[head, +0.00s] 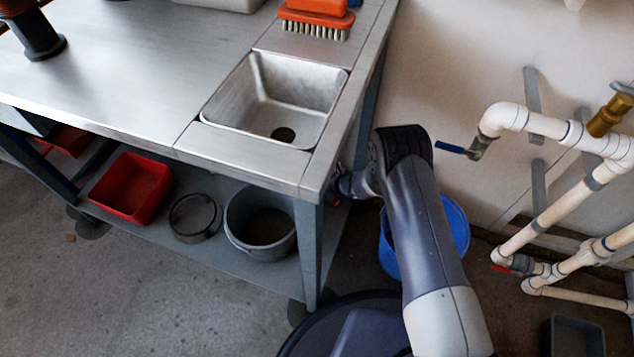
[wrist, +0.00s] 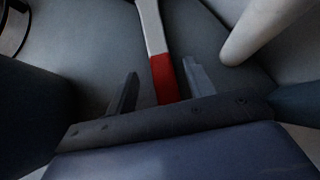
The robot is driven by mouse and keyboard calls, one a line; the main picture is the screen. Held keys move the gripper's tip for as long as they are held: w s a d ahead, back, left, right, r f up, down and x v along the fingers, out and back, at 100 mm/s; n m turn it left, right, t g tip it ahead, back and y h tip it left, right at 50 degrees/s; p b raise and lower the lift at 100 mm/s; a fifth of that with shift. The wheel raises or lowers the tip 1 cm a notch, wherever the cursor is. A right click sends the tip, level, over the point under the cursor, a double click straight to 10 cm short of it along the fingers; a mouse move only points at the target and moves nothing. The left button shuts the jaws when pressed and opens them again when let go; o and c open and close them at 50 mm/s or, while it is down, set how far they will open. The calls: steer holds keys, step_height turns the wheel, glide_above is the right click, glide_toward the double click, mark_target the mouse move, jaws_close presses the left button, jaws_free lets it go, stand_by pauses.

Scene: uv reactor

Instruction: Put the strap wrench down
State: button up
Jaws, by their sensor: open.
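The strap wrench (wrist: 165,80) appears to be the bar with a red end and a pale grey upper part in the wrist view. It lies on or just above a grey surface, and its far end runs out of the top of the picture. My gripper (wrist: 160,70) is open, with one finger on each side of the red end and a visible gap on both sides. In the head view my arm reaches in under the bench's right end, and the gripper and wrench are hidden there.
The steel bench (head: 120,75) has a sink (head: 275,95) above a lower shelf (head: 222,262). The shelf holds a red bin (head: 132,188), a round ring (head: 195,217) and a grey bucket (head: 262,228). A blue bucket (head: 455,228) and white pipes (head: 545,215) stand right of the bench.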

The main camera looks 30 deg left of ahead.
steer(key=p+v, duration=0.2)
steer(key=v, duration=0.7)
steer(key=b+x, duration=0.4)
steer(key=x, duration=0.8)
steer(key=shift+f, duration=0.2)
step_height(320, 180, up, 3)
steer(key=shift+r+p, duration=0.1)
steer(key=shift+p, duration=0.65)
steer(key=shift+r, duration=0.4)
